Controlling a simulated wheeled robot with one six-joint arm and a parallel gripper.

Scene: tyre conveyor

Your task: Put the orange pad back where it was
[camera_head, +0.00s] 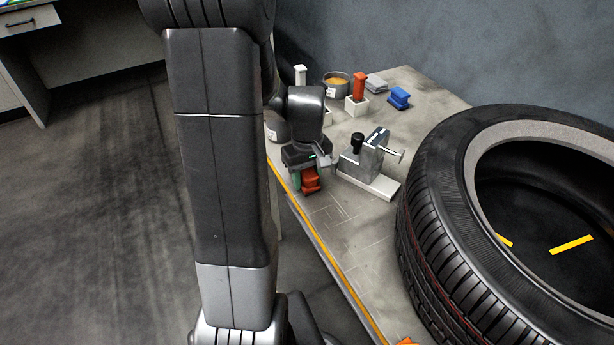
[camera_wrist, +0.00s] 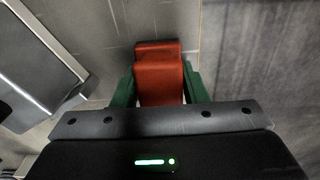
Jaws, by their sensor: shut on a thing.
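An orange-red pad (camera_head: 312,183) is between the green fingers of my gripper (camera_head: 303,178), near the yellow-striped edge of the table. In the wrist view the pad (camera_wrist: 159,72) sits between both green fingers of my gripper (camera_wrist: 160,90), which is shut on it. Its far end sticks out beyond the fingers. I cannot tell whether the pad touches the tabletop. Another orange-red piece (camera_head: 359,84) stands upright in a white holder (camera_head: 357,107) further back. A blue piece (camera_head: 399,97) lies to the right of it.
A grey device on a white base (camera_head: 371,184) stands close to the right of my gripper. A large tyre (camera_head: 440,230) fills the right side. A tin (camera_head: 337,85) and a white piece (camera_head: 300,75) stand at the back. Some bare table (camera_head: 350,225) lies in front.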

